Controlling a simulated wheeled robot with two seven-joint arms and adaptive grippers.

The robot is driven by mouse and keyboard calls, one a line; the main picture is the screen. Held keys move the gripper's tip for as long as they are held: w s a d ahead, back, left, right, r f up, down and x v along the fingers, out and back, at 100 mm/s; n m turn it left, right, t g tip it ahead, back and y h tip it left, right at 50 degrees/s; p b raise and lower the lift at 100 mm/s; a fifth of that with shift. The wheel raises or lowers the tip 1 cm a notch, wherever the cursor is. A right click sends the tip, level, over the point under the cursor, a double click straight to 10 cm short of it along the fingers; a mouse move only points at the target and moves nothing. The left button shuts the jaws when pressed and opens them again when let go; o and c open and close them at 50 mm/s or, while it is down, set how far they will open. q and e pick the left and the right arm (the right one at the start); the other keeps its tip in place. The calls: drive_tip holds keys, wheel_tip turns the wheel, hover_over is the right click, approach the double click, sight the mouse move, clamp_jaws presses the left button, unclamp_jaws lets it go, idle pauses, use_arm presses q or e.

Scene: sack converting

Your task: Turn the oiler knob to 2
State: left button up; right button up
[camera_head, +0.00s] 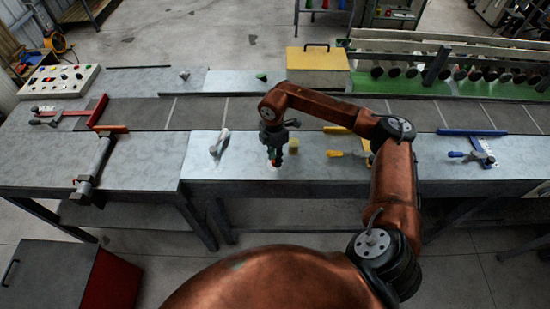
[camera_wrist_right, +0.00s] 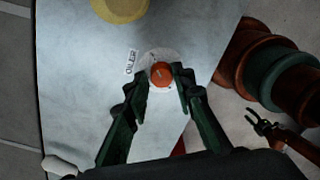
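The oiler knob (camera_wrist_right: 162,74) is a round orange-red knob on a pale dial plate (camera_wrist_right: 146,61) in the right wrist view. A label (camera_wrist_right: 131,62) reading OILER lies beside it. The dial's marks are too small to read. My right gripper (camera_wrist_right: 163,78) is open, with one dark green finger on each side of the knob and thin gaps apparent. In the head view my right gripper (camera_head: 274,157) points down at the near bench and mostly hides the dial. A small dark claw, apparently my left gripper (camera_wrist_right: 252,122), shows with its prongs apart in the right wrist view.
A yellow round piece (camera_wrist_right: 120,6) is near the dial. On the near bench, a grey-white lever (camera_head: 219,143) stands to the left and a yellow-handled tool (camera_head: 346,154) lies to the right. A control panel (camera_head: 60,80) is at the far left. The belt (camera_head: 195,113) runs behind.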

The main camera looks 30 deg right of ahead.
drive_tip(key=o, duration=0.3)
drive_tip(key=shift+s+f, duration=0.1)
wheel_tip(320, 180, up, 12)
drive_tip(key=shift+w, duration=0.25)
drive_tip(key=shift+a, duration=0.1)
idle(0.6)
